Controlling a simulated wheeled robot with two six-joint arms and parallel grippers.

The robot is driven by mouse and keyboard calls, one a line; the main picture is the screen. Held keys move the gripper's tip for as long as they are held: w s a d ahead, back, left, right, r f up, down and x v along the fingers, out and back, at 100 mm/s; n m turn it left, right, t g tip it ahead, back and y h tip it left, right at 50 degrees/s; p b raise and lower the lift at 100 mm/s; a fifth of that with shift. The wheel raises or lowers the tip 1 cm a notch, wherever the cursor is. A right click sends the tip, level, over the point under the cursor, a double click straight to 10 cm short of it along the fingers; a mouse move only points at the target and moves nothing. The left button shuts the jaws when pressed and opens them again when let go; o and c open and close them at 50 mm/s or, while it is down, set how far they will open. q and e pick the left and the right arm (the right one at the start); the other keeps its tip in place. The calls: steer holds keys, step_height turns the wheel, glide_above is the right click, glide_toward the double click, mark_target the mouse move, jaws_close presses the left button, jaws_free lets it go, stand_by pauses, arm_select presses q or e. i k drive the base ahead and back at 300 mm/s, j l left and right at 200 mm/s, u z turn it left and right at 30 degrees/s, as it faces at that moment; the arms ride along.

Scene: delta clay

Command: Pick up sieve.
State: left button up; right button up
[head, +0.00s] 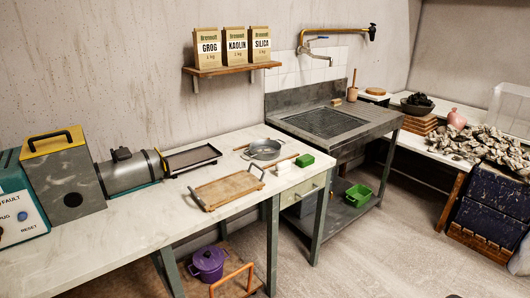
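A round grey metal pan-like thing (265,150), which looks like the sieve, rests on the pale worktop (130,240) near its far right end. A short light-brown stick or handle shows at its left side. Its mesh is too small to make out. Neither of my grippers is in view.
In front of it lies a wooden tray with metal handles (226,190). The sink unit (330,122) stands beyond. The worktop's front left is clear.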

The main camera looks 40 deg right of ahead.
mark_target(263, 150)
steer(key=i+l, duration=0.1)
steer(key=l, duration=0.3)
steer(key=i+l+z, duration=0.1)
steer(key=l, duration=0.35)
steer(key=i+l, duration=0.1)
steer(key=l, duration=0.3)
steer(key=i+l, duration=0.1)
steer(key=l, duration=0.3)
steer(key=i+l+z, duration=0.1)
steer(key=l, duration=0.3)
steer(key=i+l, duration=0.1)
steer(key=l, duration=0.3)
steer(key=i+l+z, duration=0.1)
steer(key=l, duration=0.3)
